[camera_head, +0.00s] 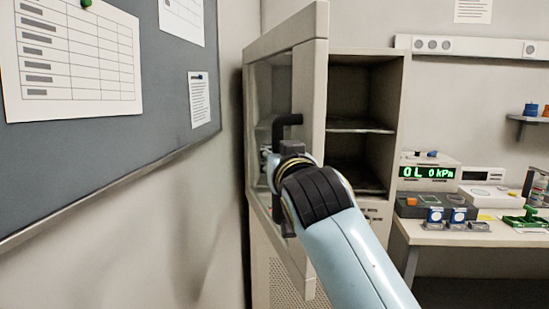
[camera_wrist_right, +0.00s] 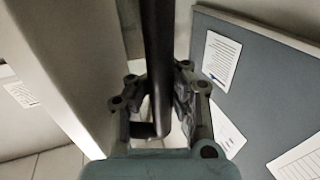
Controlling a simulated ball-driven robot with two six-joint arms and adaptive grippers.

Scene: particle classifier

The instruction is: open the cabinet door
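The cabinet door (camera_head: 312,110), a pale frame with a glass pane, stands wide open and swung toward the left wall. Its dark bar handle (camera_head: 291,119) is partly hidden by my right gripper and wrist. The cabinet's shelved inside (camera_head: 362,100) is exposed. In the right wrist view the handle (camera_wrist_right: 158,45) runs between the two fingers of my right gripper (camera_wrist_right: 158,88), which look closed around it close to its bent lower end. The pale door edge (camera_wrist_right: 65,65) is to its left. My left gripper is in neither view.
A grey notice board (camera_head: 160,90) hangs on the left wall close to the door. A bench (camera_head: 470,236) with instruments and a pressure display (camera_head: 428,172) stands right of the cabinet. Little room shows between door and left wall.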

